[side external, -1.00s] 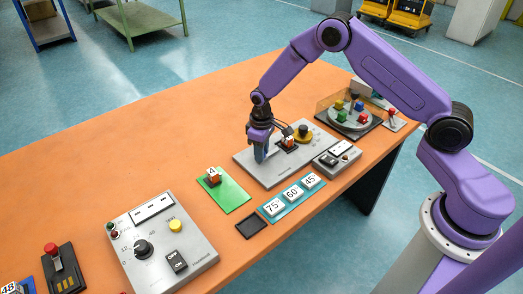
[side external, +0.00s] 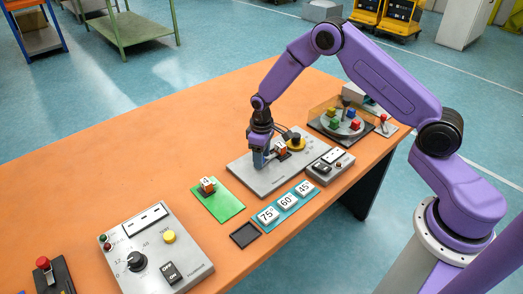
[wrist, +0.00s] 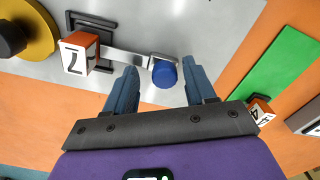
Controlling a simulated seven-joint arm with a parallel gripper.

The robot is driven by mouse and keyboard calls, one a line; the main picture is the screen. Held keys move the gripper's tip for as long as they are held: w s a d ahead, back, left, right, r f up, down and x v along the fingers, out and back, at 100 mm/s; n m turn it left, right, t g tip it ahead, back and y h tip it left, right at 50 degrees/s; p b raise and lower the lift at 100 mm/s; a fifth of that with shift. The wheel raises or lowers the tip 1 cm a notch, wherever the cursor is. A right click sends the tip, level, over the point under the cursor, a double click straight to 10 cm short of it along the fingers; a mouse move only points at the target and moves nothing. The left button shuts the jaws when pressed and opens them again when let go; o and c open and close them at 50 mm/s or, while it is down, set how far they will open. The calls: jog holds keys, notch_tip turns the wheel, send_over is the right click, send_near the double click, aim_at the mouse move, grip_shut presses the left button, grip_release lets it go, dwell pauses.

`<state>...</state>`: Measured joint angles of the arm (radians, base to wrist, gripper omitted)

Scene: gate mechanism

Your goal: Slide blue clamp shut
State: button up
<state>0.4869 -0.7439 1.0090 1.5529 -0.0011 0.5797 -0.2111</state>
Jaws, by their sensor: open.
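The blue clamp knob (wrist: 164,73) is a round blue cap at the end of a flat metal bar (wrist: 125,57) on the grey plate (wrist: 225,25). The bar runs left to an orange block with a white "7" face (wrist: 75,57), which sits by a black frame (wrist: 93,22). My gripper (wrist: 158,72) is open, with one fingertip on each side of the knob. It appears close to the right finger; contact cannot be told. In the side view my gripper (side external: 259,161) is low over the plate (side external: 250,180) and hides the knob.
A yellow disc with a black knob (wrist: 32,30) is on the plate's far side. Nearby are a green mat (side external: 217,206) with a numbered block (side external: 208,185), a strip of number tiles (side external: 287,201), a switch box (side external: 331,165) and a turntable (side external: 342,124).

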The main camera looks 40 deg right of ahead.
notch_tip(320, 180, up, 17)
jog(key=shift+r, duration=0.2)
dwell(0.4)
jog(key=s+a+r+n, duration=0.2)
jog(key=s+a+r, duration=0.25)
jog(key=s, duration=0.45)
jog(key=s+d+n, duration=0.2)
jog(key=s, duration=1.2)
jog(key=s+d+n, duration=0.1)
jog(key=s+n, duration=0.2)
jog(key=s, duration=1.1)
jog(key=shift+d+r, duration=0.4)
